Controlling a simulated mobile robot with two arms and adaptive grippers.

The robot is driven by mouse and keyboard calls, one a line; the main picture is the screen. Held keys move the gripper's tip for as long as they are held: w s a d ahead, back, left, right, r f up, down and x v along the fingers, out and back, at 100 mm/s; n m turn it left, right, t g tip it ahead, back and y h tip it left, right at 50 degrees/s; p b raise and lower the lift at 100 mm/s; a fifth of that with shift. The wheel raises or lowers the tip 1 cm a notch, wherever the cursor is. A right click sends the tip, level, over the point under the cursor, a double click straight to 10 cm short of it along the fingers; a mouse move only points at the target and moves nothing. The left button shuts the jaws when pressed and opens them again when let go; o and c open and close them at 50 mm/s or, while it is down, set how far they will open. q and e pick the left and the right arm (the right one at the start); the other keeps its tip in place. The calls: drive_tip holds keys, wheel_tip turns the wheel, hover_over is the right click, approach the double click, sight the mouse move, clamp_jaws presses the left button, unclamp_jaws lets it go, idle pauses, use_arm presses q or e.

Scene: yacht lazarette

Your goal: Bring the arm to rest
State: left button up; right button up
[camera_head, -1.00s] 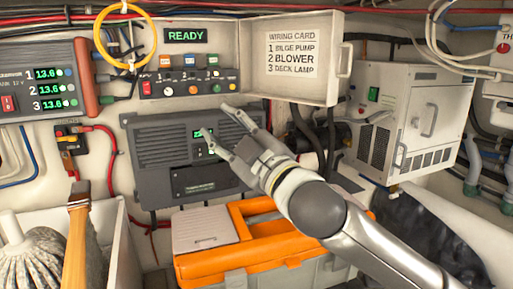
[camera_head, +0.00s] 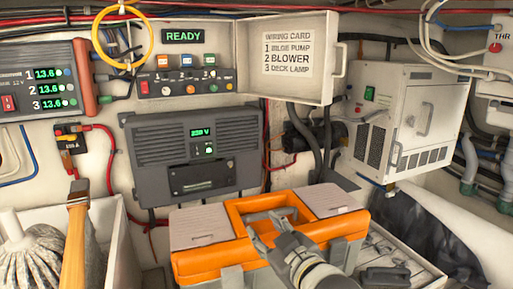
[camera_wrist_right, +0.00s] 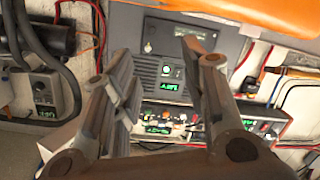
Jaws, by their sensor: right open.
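My right gripper (camera_head: 270,222) is in front of the orange toolbox (camera_head: 205,262) in the head view, at its handle opening. Its fingers are apart and nothing is between them. In the right wrist view the two fingers (camera_wrist_right: 165,75) stand apart, with the grey charger unit (camera_wrist_right: 150,65) seen beyond them. Whether the gripper touches the toolbox cannot be told. My left gripper is not in view.
The grey unit (camera_head: 190,160) hangs on the wall behind the toolbox. A bin with a mop (camera_head: 40,255) stands left, a white box (camera_head: 405,120) right.

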drive_tip(key=s+d+f+m+g+h, duration=0.1)
drive_tip(key=s+d+f+m+g, duration=0.2)
drive_tip(key=f, duration=0.4)
drive_tip(key=s+d+f+g+h, duration=0.1)
drive_tip(key=s+d+f+h, duration=0.1)
drive_tip(key=s+d+f, duration=0.4)
drive_tip(key=s+d+f+m+g+h, duration=0.15)
drive_tip(key=s+f, duration=0.25)
drive_tip(key=f, duration=0.4)
drive_tip(key=s+d+f+m+g+h, duration=0.1)
drive_tip(key=s+d+f+g, duration=0.3)
drive_tip(key=s, duration=0.5)
drive_tip(key=s+d+f+m+g+h, duration=0.1)
drive_tip(key=s+d+f+m, duration=0.15)
drive_tip(key=s+f, duration=0.5)
wheel_tip(320, 180, down, 30)
drive_tip(key=s+g+b, duration=0.2)
drive_tip(key=s+b, duration=0.1)
drive_tip(key=b, duration=0.2)
drive_tip(key=s+d+f+b, duration=0.2)
drive_tip(key=s+f, duration=0.6)
drive_tip(key=f, duration=0.2)
drive_tip(key=s+d+f+n+g+b, duration=0.1)
drive_tip(key=s+d+f+b, duration=0.1)
drive_tip(key=s+f, duration=0.6)
wheel_tip(320, 180, down, 3)
drive_tip(key=shift+s+r+b, duration=0.1)
drive_tip(key=shift+s+b, duration=0.3)
drive_tip(key=shift+b, duration=0.05)
drive_tip(key=shift+c, duration=0.4)
